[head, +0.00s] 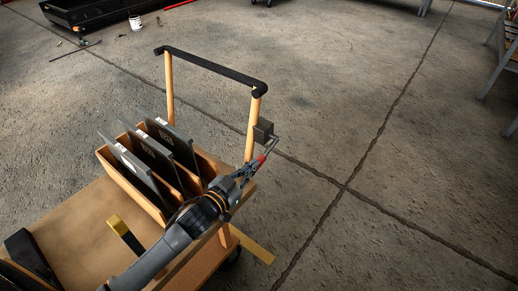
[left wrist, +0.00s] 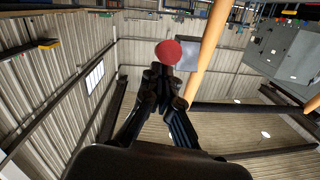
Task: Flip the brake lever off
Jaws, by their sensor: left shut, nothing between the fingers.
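The brake lever is a thin grey rod with a red knob (head: 262,158), on a dark box (head: 263,131) fixed to the cart's right handle post. In the head view the rod slants down from the box toward my left gripper (head: 256,165). My left gripper is shut and empty, its fingertips close to the red knob. In the left wrist view the red knob (left wrist: 168,50) is just beyond the closed fingertips (left wrist: 163,76), with the box (left wrist: 190,55) behind it. I cannot tell whether fingers and knob touch. My right gripper is not in view.
The wooden cart (head: 85,225) carries several dark panels (head: 150,160) in a slotted rack beside my left arm. Its black handle bar (head: 210,70) stands on two wooden posts (head: 251,125). Concrete floor (head: 400,150) right of the cart is clear. A white cup (head: 136,23) stands far back.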

